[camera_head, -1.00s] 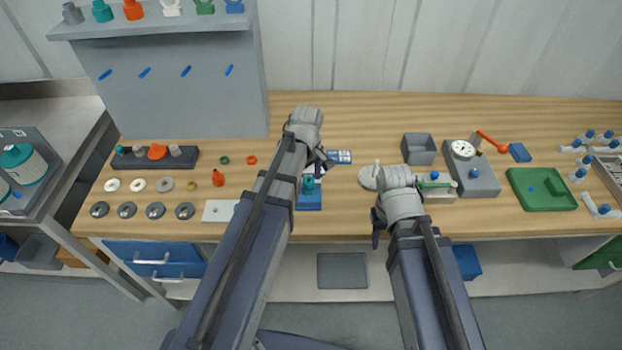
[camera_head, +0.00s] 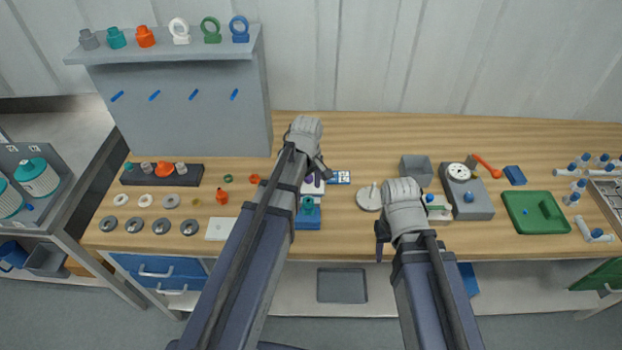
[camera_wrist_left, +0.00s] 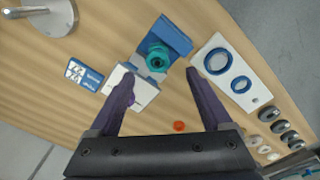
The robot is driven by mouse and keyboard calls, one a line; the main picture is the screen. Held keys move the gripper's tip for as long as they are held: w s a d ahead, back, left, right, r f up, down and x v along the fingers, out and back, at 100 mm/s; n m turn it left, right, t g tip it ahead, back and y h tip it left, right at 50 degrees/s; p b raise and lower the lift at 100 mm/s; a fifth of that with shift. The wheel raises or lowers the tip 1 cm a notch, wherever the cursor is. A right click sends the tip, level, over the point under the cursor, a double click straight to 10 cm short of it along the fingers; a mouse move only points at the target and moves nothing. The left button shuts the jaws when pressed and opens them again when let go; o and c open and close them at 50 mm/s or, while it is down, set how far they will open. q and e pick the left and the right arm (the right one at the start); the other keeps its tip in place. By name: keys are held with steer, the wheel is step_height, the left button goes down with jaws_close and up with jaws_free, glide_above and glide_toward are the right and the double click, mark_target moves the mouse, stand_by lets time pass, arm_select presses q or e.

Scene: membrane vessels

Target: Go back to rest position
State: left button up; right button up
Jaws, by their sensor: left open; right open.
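My left gripper (camera_head: 318,168) is over the middle of the bench. In the left wrist view it (camera_wrist_left: 160,88) is open with nothing between its fingers. Below it is a blue stand (camera_head: 307,219) with a teal fitting (camera_head: 307,205), and beside that a small white block (camera_wrist_left: 141,91) with a purple part, partly hidden by a finger. My right gripper (camera_head: 381,240) is near the bench's front edge, right of the left one. It is open, its fingers partly hidden behind its wrist; I see nothing held.
A white plate (camera_head: 216,229) lies to the left; the wrist view shows blue rings (camera_wrist_left: 216,61) on it. A round metal stand (camera_head: 366,200), grey bin (camera_head: 416,170), gauge device (camera_head: 467,196) and green tray (camera_head: 535,212) are to the right. A grey shelf panel (camera_head: 180,110) stands back left.

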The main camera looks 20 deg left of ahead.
arm_select(q)
steer(key=s+d+m+y+b, duration=0.1)
steer(key=s+d+m, duration=1.2)
steer(key=s+m, duration=0.1)
steer(key=shift+s+d+f+m+g, duration=0.15)
steer(key=shift+d+f+m+g, duration=0.25)
steer(key=shift+m, duration=0.4)
steer(key=shift+a, duration=0.15)
stand_by(1.3)
